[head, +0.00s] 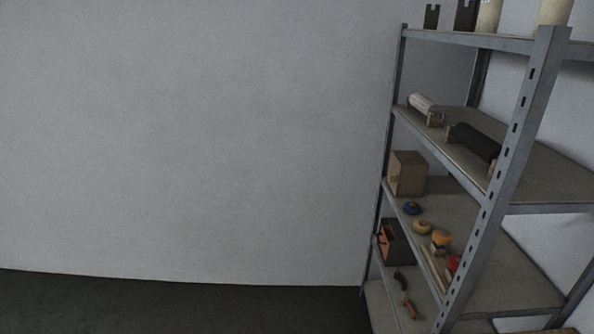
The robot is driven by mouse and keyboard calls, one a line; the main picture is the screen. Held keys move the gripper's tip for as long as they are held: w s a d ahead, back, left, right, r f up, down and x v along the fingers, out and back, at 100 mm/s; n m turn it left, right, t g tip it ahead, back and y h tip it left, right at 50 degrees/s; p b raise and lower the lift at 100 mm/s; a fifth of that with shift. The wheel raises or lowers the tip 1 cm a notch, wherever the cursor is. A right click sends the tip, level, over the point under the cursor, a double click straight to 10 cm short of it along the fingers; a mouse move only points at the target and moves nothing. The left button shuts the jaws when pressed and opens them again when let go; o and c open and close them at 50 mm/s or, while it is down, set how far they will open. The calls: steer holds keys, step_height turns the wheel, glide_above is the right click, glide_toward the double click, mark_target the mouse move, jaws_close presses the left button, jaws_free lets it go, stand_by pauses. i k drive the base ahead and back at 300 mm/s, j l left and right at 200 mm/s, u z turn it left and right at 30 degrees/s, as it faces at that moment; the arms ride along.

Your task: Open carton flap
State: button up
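A small brown box (407,174), which may be the carton, stands upright on a middle shelf of the metal rack at the right in the head view. I cannot make out a flap on it. A second box, orange-brown with a dark front or opening (394,241), stands on the shelf below, partly behind the rack's edge. I cannot tell which of them is the carton. My gripper is not in view.
The grey metal shelving rack (507,150) fills the right side. The dark floor (180,305) at left is clear before a plain wall.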

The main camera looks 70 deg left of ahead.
mark_target(394, 173)
steer(key=u, duration=1.85)
steer(key=i+j+z, duration=0.35)
steer(key=i+j, duration=0.5)
steer(key=i, duration=0.5)
steer(key=i+j+z, duration=0.4)
steer(key=i+j, duration=0.8)
